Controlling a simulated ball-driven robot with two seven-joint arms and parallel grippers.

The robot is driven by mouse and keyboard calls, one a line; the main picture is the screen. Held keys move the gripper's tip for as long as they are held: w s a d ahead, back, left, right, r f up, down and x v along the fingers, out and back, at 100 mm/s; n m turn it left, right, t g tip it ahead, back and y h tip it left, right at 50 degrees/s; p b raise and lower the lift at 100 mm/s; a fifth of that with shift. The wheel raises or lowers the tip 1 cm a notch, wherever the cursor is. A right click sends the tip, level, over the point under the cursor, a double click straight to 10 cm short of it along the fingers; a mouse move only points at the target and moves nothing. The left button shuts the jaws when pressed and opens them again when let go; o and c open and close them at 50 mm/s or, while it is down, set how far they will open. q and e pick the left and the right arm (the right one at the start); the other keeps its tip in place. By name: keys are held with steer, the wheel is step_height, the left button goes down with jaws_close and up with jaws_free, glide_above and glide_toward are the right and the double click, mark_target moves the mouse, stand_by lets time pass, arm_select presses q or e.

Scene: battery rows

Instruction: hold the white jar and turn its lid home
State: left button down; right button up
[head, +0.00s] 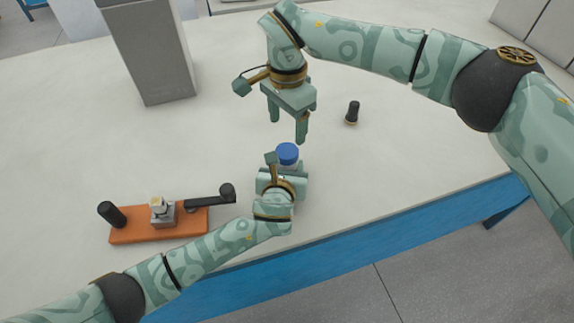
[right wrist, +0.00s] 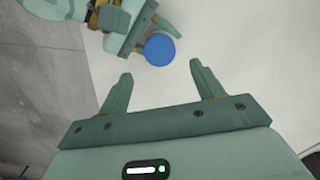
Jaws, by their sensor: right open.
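The white jar (head: 289,165) stands near the table's front edge, mostly hidden by my left gripper. A round blue lid (head: 288,153) sits on top of it; whether it is fully seated I cannot tell. The lid also shows in the right wrist view (right wrist: 160,49), beyond my fingertips. My left gripper (head: 287,167) is shut on the jar below the lid, with a finger on either side. My right gripper (head: 288,130) points down, open and empty, above the lid and apart from it. Its two fingers also show in the right wrist view (right wrist: 160,72).
An orange base (head: 185,224) with a black knob, a metal clamp and a black handle lies at the left. A small black-handled object (head: 352,112) stands to the right. A tall grey block (head: 152,55) stands at the back left.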

mark_target(287, 150)
steer(key=shift+f, duration=0.1)
stand_by(0.3)
steer(key=shift+f, duration=3.9)
steer(key=c, duration=1)
steer(key=m, duration=0.3)
steer(key=o, duration=1.1)
steer(key=shift+c, duration=0.2)
steer(key=shift+r, duration=2.25)
